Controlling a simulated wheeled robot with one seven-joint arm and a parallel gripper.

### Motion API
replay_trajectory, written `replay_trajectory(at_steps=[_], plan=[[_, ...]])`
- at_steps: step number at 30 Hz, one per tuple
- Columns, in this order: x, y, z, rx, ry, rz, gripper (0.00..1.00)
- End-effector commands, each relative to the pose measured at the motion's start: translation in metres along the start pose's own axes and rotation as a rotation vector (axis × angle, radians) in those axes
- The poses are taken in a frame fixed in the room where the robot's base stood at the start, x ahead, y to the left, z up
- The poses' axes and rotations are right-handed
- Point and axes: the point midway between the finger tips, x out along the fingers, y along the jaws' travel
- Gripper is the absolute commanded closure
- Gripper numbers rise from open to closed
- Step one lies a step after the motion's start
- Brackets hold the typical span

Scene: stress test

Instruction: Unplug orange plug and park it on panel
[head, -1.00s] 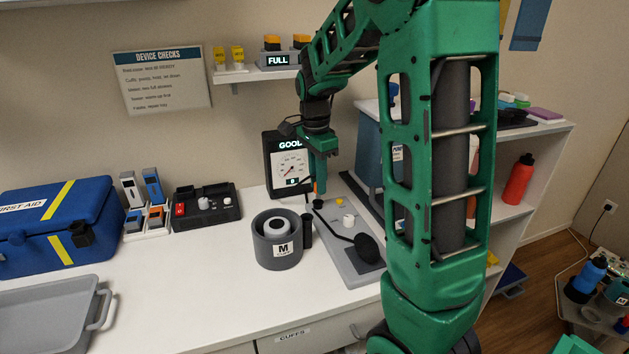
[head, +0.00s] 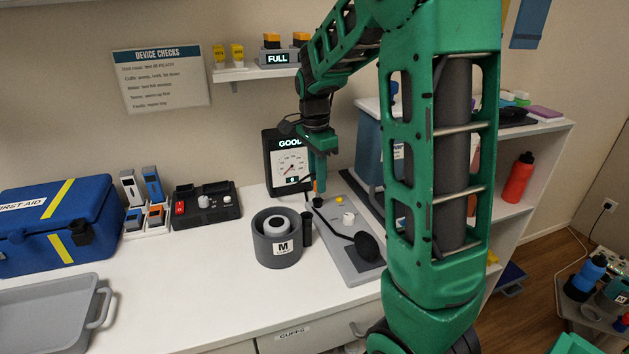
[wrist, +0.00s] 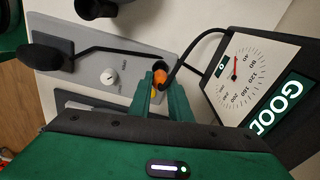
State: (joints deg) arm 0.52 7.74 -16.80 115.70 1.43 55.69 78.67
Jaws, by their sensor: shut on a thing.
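The orange plug (wrist: 160,77) sits between my gripper's fingertips (wrist: 161,95) in the wrist view, with a black cable running from it to the gauge unit (wrist: 262,75). In the head view the plug (head: 316,186) shows as a small orange spot below my gripper (head: 318,178), at the back end of the grey panel (head: 358,268). My gripper is shut on the plug. A dark round spot (wrist: 158,63) lies by the plug on the panel (wrist: 135,35); whether the plug is seated or clear of a socket cannot be told.
The panel carries a white knob (head: 348,219) and a black lever with a bulb (head: 366,247). The gauge unit's display reads GOOD. A grey round holder (head: 277,245) marked M stands left of the panel. The counter is clear at front left.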

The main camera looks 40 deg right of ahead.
Motion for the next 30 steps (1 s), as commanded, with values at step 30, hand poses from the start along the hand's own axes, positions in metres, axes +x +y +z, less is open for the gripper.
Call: replay_trajectory(at_steps=[30], plan=[[0.020,0.000,0.002,-0.001,0.000,0.001,1.00]])
